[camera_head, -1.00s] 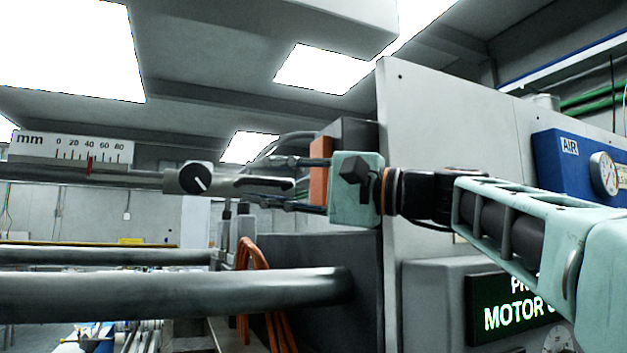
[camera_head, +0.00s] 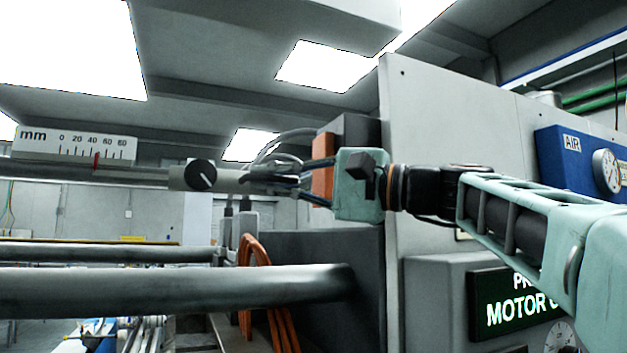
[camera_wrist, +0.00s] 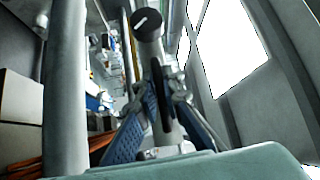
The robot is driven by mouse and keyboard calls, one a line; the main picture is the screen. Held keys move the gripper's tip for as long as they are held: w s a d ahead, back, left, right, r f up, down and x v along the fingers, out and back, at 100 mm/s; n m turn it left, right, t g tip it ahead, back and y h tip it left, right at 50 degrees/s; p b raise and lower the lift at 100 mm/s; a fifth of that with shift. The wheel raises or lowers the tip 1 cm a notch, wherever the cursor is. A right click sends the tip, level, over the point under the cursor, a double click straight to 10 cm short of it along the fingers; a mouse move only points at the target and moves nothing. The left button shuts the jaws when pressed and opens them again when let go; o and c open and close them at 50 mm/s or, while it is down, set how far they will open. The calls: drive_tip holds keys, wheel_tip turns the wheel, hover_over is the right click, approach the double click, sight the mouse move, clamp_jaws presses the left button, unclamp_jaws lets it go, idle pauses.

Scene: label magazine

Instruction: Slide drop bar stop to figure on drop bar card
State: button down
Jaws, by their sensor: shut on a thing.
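The drop bar stop (camera_head: 229,180) is a grey sleeve on a horizontal bar (camera_head: 75,173). It has a black knob (camera_head: 200,175) with a white line, which also shows in the wrist view (camera_wrist: 146,24). A mm scale (camera_head: 75,147) stands above the bar, with a red pointer (camera_head: 96,162) a little past 40. My gripper (camera_head: 275,181) is at the right end of the stop. In the wrist view its blue-padded fingers (camera_wrist: 160,98) are shut on the stop's dark handle (camera_wrist: 161,95). The fingers partly hide the handle in the head view. No drop bar card is seen.
Two thick grey rails (camera_head: 160,291) run below the bar. Orange cables (camera_head: 252,270) hang behind them. A grey machine panel (camera_head: 450,130) with a blue AIR box (camera_head: 572,160) and a MOTOR display (camera_head: 510,300) stands to the right, behind my arm.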

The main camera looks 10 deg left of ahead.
drive_tip(key=shift+d, duration=0.1)
drive_tip(key=c, duration=2)
unclamp_jaws()
drive_tip(key=shift+c, duration=0.2)
drive_tip(key=v, duration=1.2)
